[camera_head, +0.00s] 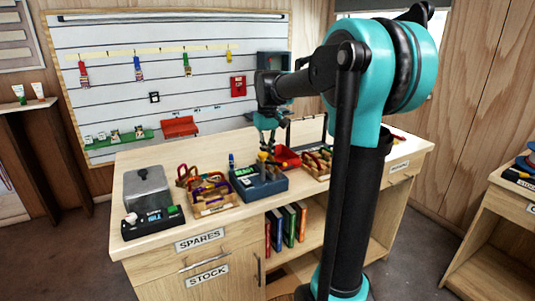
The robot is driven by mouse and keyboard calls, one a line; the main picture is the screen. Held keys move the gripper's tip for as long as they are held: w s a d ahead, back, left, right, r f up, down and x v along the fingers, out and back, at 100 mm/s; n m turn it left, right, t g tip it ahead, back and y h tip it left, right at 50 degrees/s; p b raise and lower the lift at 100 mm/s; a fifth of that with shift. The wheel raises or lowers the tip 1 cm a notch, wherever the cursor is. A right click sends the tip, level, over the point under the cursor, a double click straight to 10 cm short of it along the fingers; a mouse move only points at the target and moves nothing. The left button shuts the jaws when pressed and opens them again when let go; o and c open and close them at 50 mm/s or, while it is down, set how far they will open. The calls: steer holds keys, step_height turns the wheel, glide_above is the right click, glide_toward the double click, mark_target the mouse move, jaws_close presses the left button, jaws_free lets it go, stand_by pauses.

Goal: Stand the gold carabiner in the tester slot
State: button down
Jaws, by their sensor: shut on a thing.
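My gripper (267,142) is at the end of my dark arm, over the worktop and just above a blue box-like device (262,189), which looks like the tester. The gripper is shut on a small gold-yellow thing (263,156), which looks like the gold carabiner. It is too small to tell its tilt or whether it touches the device. The tester's slot cannot be made out.
A wooden tray of coloured carabiners (213,211) stands left of the device, and a red bin (287,158) is to its right. A grey lidded box (148,190) and a black device (152,222) stand farther left. The worktop's front left edge (175,235) is mostly clear.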

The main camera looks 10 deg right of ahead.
steer(key=shift+f, duration=0.15)
steer(key=c, duration=1.6)
jaws_free()
steer(key=shift+o, duration=0.2)
